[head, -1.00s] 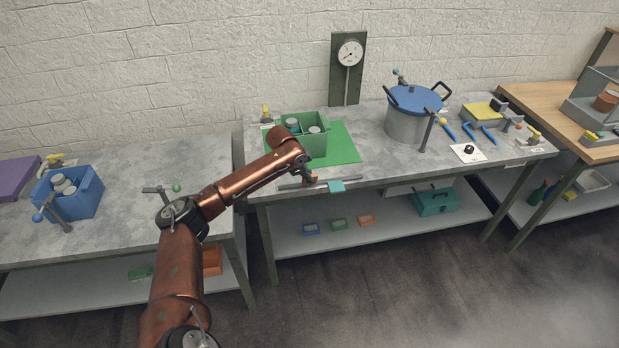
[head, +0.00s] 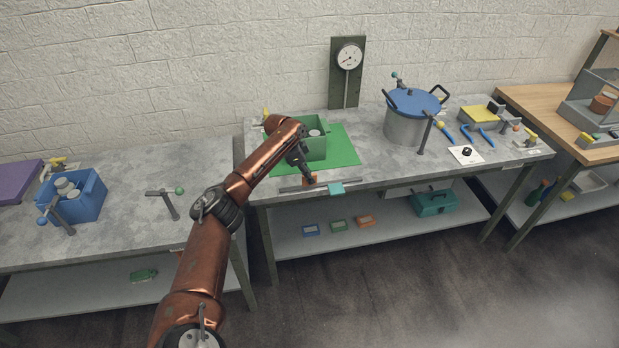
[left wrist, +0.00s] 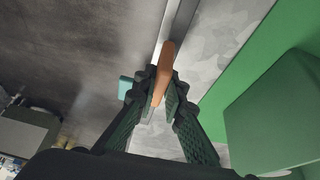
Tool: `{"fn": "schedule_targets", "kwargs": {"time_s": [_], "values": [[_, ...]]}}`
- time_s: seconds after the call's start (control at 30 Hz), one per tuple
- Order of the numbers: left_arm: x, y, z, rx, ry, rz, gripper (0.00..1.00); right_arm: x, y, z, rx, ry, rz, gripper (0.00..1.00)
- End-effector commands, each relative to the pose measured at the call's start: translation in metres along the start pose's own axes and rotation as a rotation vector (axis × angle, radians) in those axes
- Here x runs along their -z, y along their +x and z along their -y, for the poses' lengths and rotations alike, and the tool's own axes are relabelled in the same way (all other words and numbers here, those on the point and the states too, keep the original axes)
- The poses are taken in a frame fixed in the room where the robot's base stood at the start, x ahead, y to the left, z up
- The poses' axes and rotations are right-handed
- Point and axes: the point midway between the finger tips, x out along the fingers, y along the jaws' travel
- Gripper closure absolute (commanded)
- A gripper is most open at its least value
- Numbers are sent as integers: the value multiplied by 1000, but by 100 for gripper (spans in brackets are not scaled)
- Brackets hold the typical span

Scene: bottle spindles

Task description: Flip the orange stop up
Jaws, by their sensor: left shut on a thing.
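The orange stop (left wrist: 166,62) is a narrow orange flap on the metal rail (left wrist: 178,22) along the table's front edge. In the left wrist view it lies between the two fingers of my left gripper (left wrist: 162,92), which is shut on it. In the head view, my left gripper (head: 309,177) reaches down to the rail from above, and only a small part of the orange stop (head: 308,181) shows beside the fingertips. I cannot tell its exact tilt. My right gripper is not in view.
A green box (head: 317,147) stands on a green mat (head: 345,157) behind the gripper. A blue-lidded pot (head: 405,125) stands farther right. The floor in front is clear.

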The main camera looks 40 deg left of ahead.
Motion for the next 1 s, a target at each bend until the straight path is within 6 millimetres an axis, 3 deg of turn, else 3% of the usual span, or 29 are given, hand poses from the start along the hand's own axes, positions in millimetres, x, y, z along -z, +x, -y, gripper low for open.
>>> {"fn": "schedule_targets", "kwargs": {"time_s": [0.03,0.07,0.3,0.67,0.77,1.0], "values": [[-1,-1,1,2,-2,1,100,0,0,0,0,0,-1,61],[-1,-1,1,2,-2,1,90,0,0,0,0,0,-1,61],[0,0,0,2,-1,0,73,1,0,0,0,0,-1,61],[0,-5,1,2,0,0,72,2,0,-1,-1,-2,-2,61],[0,-17,1,3,0,0,72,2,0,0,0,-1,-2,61],[0,-67,1,5,0,-1,72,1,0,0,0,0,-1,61]]}}
